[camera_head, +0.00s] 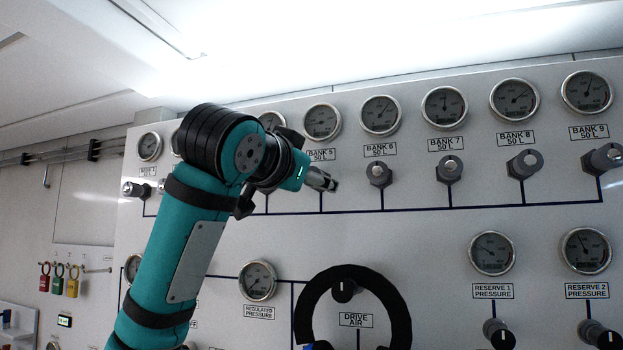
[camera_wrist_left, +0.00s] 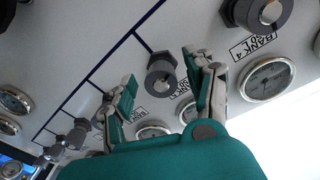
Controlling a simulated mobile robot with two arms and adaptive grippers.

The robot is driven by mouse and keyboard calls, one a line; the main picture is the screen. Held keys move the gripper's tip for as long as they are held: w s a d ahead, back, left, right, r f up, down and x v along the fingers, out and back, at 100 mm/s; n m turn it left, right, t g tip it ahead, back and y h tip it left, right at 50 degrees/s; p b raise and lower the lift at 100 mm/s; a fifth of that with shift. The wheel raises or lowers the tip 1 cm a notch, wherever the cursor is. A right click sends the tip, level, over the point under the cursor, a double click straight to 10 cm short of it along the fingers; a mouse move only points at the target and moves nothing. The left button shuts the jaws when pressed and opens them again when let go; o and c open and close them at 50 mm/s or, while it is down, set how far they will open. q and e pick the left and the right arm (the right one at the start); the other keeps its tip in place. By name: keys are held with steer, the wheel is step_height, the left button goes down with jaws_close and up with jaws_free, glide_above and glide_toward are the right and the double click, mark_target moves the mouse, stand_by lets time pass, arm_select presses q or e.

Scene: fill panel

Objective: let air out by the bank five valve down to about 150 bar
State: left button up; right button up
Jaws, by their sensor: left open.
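The bank five gauge (camera_head: 322,121) is a round dial in the upper row of the white panel. Its needle is too small to read surely. Its label (camera_head: 321,155) is partly covered by my left gripper (camera_head: 322,180), which hides the valve below it in the head view. In the left wrist view, a dark round valve knob (camera_wrist_left: 161,76), which seems to be bank five's, sits between the spread fingers of my left gripper (camera_wrist_left: 158,66). The fingers look apart from the knob. My right gripper is not in view.
The bank 4 valve (camera_wrist_left: 262,11) and its gauge (camera_wrist_left: 267,79) lie to the right in the wrist view. The bank 6 valve (camera_head: 379,174) is close to the right of my gripper.

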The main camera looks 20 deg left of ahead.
arm_select(q)
steer(key=s, duration=1.1)
steer(key=shift+s+a, duration=0.25)
steer(key=shift+a, duration=0.2)
steer(key=shift+f, duration=0.1)
stand_by(6.3)
